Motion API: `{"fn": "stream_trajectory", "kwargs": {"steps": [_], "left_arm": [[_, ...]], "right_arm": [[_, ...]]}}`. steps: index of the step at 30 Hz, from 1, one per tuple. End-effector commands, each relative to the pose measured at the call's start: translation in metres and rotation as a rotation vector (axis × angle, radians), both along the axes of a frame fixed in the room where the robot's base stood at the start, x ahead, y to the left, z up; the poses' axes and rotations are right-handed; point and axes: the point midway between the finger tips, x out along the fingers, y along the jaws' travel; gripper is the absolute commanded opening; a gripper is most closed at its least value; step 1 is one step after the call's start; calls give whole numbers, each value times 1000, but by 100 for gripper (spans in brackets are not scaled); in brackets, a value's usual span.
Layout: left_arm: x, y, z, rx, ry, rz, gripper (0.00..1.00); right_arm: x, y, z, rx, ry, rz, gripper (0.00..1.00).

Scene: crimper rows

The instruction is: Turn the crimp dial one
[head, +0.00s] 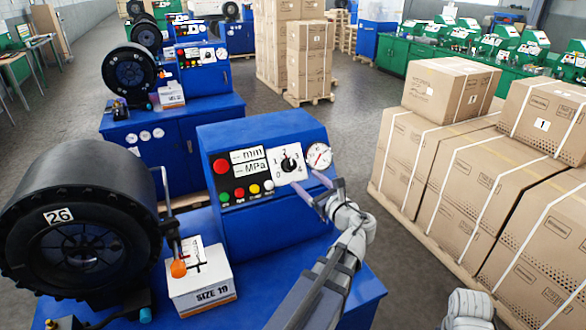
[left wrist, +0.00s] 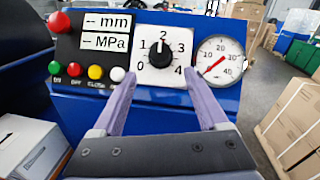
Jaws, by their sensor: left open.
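The crimp dial (head: 289,164) is a black knob on a white numbered plate on the blue control box of the near machine. It also shows in the left wrist view (left wrist: 160,55), where its white mark points up toward the 2. My left gripper (head: 308,182) is in front of the panel, to the right of and below the dial. In the left wrist view its two purple fingers (left wrist: 160,77) are spread apart, with nothing between the tips, just below the dial. The dial is not gripped.
A pressure gauge (head: 319,155) sits right of the dial. A red button (head: 221,166) and several coloured buttons are on its left. A black crimper head (head: 75,230) and a SIZE 19 box (head: 203,290) stand left. Stacked cartons (head: 510,190) stand right, across bare floor.

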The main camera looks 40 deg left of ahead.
Motion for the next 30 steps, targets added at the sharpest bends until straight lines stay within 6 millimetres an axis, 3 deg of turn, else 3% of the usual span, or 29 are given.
{"fn": "stream_trajectory", "kwargs": {"steps": [8,21,30], "left_arm": [[3,8,6,44,34,-3,76],[25,66,6,41,33,0,76],[28,77,6,41,32,-2,76]], "right_arm": [[0,0,0,0,0,0,50],[0,0,0,0,0,0,50],[0,0,0,0,0,0,50]]}}
